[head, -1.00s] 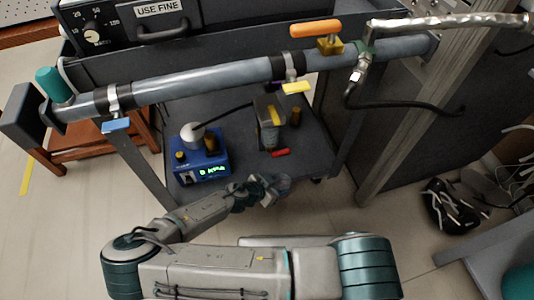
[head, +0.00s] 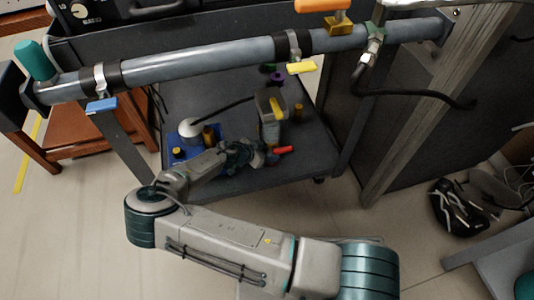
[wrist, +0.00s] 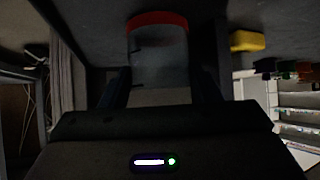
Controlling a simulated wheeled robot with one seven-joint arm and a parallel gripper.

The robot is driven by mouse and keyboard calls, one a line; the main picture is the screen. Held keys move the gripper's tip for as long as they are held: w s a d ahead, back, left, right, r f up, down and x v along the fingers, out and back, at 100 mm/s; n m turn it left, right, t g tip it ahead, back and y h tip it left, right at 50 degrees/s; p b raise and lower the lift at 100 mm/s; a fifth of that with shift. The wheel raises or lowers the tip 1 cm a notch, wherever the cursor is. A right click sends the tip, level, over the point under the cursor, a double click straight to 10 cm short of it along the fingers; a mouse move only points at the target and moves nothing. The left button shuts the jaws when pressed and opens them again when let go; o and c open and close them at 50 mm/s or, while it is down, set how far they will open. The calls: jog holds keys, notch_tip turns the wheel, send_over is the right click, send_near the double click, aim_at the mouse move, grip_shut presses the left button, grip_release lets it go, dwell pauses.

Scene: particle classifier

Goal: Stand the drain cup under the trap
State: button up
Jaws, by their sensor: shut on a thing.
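The drain cup (wrist: 158,65) is a grey see-through cup with a red rim, held between my gripper's two fingers in the wrist view. My gripper (head: 250,156) is shut on it, low over the cart's lower shelf, in the head view. The cup shows there only as a small greyish shape. What seems to be the trap (head: 270,104) is a grey housing with a yellow strip, standing just behind and right of my gripper. The exact gap between cup and trap cannot be told.
Small amber containers (head: 298,112) stand near the trap. A pipe (head: 200,64) with coloured levers crosses above. Right of the trap, some shelf is bare.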

jog(key=shift+f, duration=0.2)
jog(key=o, duration=1.1)
jog(key=shift+r, duration=0.1)
jog(key=shift+c, duration=0.2)
jog(key=shift+r, duration=0.15)
jog(key=shift+s+a+r, duration=0.1)
jog(key=shift+a+r, duration=0.1)
jog(key=shift+r, duration=0.05)
jog(key=p+v, duration=0.4)
jog(key=v, duration=0.7)
jog(key=shift+s+a+r, duration=0.1)
